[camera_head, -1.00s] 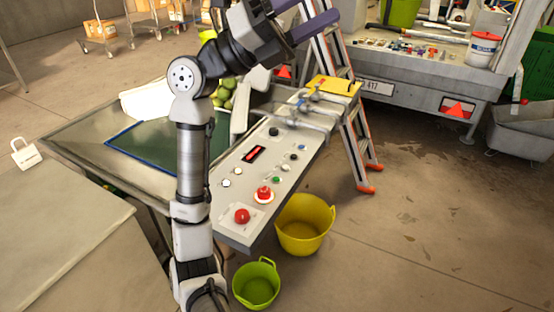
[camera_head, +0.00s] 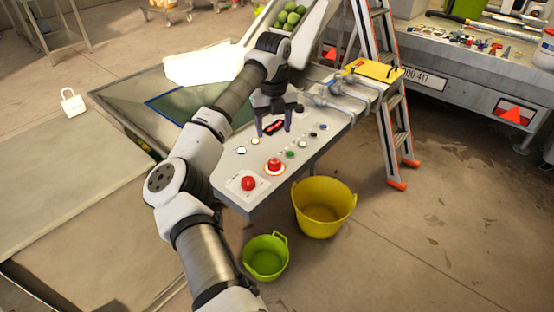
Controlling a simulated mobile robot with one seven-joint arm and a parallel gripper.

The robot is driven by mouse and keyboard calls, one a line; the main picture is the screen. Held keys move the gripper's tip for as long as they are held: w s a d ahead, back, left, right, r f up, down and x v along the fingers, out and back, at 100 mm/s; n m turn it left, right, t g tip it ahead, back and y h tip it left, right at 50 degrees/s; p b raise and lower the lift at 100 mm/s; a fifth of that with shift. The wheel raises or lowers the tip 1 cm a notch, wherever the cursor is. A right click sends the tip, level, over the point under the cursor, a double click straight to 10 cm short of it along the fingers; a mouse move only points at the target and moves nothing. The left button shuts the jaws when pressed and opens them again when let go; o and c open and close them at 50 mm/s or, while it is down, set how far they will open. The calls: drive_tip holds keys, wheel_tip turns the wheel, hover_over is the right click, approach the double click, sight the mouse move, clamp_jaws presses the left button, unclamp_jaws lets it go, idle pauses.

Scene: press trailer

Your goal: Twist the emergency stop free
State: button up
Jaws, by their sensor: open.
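Two red knobs sit at the near end of the grey control panel (camera_head: 325,143). One red mushroom knob (camera_head: 274,164) stands on a pale round collar with an orange-red rim. The other red knob (camera_head: 248,183) sits nearer me on a light square plate. I cannot tell for sure which is the emergency stop.
Small buttons, including a green one (camera_head: 290,154), line the panel. A ladder (camera_head: 392,130) is to the right. A yellow tub (camera_head: 323,208) and a green bucket (camera_head: 266,258) stand below.

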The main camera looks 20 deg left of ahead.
sight(274, 161)
wheel_tip(274, 161, down, 12)
drive_tip(key=shift+d+f+p, duration=0.1)
drive_tip(key=shift+f+p, duration=0.1)
drive_tip(key=shift+p, duration=0.95)
drive_tip(key=c, duration=1)
drive_tip(key=shift+m, duration=0.3)
drive_tip(key=m+b, duration=0.2)
drive_tip(key=m, duration=0.2)
drive_tip(key=shift+m+b, duration=0.6)
drive_tip(key=shift+m, duration=1)
drive_tip(key=shift+r, duration=0.1)
